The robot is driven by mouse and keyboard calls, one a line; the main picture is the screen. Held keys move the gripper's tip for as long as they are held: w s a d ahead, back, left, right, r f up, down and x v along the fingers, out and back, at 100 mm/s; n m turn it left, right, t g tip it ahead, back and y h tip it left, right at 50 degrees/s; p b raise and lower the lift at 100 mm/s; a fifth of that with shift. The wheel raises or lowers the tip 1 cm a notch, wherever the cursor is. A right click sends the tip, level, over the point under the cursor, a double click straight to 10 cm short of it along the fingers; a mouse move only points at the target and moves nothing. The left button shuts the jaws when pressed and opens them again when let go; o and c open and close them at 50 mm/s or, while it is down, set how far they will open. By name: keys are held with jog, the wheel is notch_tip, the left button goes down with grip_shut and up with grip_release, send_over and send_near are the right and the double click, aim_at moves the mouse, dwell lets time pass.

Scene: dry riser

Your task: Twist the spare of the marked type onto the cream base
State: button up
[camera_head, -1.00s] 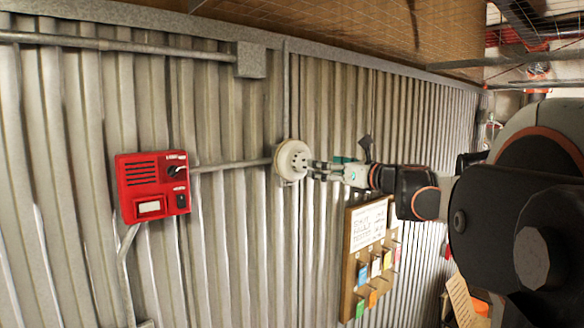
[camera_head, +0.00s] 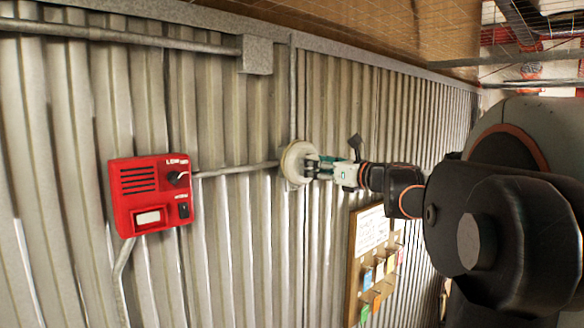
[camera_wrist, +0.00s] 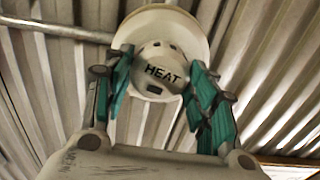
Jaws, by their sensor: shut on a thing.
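My gripper (camera_head: 313,167) is shut on a white round detector head marked HEAT, its green-sided fingers on either side of it. In the wrist view the HEAT detector (camera_wrist: 163,58) sits between the fingertips, in front of the round cream base (camera_wrist: 170,17). In the head view the cream base (camera_head: 290,161) is fixed to the corrugated surface, and the fingers hide part of it. The detector appears up against the base; whether it is locked there I cannot tell.
A red call box (camera_head: 150,192) with a knob and a white label is left of the base. Conduits run to the base and a grey junction box (camera_head: 257,56). A wooden board (camera_head: 355,262) with a sheet and coloured tags hangs below my arm.

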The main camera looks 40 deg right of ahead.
jog(key=shift+c, duration=0.6)
jog(key=shift+m, duration=1.2)
jog(key=o, duration=1.2)
jog(key=shift+m, duration=0.3)
notch_tip(320, 180, up, 10)
jog(key=shift+f, duration=0.1)
